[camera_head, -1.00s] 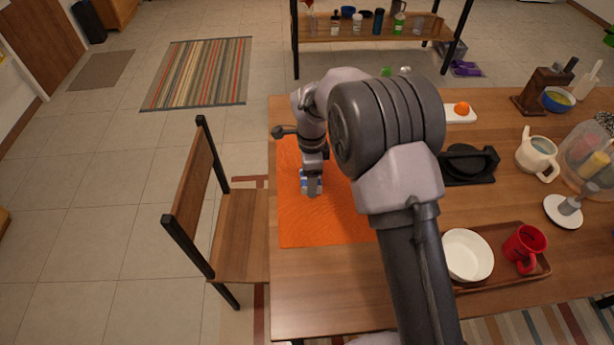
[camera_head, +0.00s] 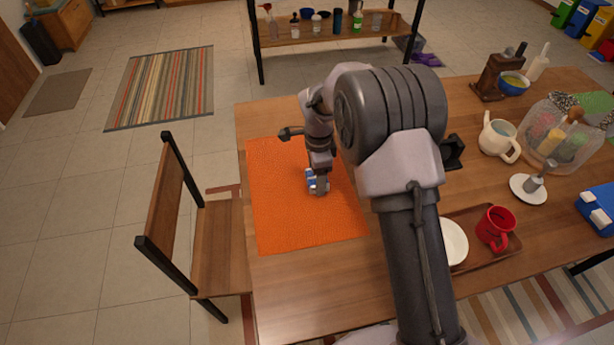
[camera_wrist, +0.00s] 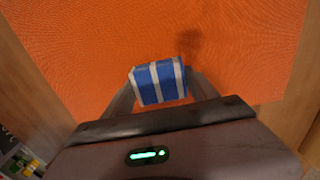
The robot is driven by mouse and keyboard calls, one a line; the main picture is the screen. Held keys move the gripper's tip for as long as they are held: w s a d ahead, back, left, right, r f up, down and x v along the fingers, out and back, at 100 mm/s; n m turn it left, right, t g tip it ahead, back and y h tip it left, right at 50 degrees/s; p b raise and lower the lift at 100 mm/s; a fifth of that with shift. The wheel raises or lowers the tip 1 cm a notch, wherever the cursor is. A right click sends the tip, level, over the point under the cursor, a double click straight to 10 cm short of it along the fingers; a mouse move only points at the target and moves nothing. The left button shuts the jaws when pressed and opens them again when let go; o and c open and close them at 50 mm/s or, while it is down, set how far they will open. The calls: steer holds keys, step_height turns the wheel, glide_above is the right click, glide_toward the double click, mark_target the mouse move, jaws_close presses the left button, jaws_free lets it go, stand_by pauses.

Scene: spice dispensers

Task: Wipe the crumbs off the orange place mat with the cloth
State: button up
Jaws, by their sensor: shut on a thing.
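The orange place mat (camera_head: 280,215) lies on the wooden table, near its left edge. My gripper (camera_head: 318,188) is over the right part of the mat, pointing down. It is shut on the blue and white striped cloth (camera_wrist: 158,83), which is folded small between the fingers in the wrist view. The cloth also shows low at the mat in the head view (camera_head: 311,180). I cannot tell for sure whether it touches the mat. The mat fills most of the wrist view (camera_wrist: 90,50). I can make out no crumbs on the visible mat; my arm hides part of its right side.
A wooden chair (camera_head: 222,245) stands at the table's left edge. The table's front left is bare.

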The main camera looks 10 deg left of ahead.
steer(key=shift+w+d, duration=0.2)
steer(key=shift+d, duration=0.5)
step_height(320, 180, up, 6)
steer(key=p, duration=0.4)
step_height(320, 180, up, 3)
steer(key=shift+r+p, duration=0.1)
steer(key=shift+p, duration=1.05)
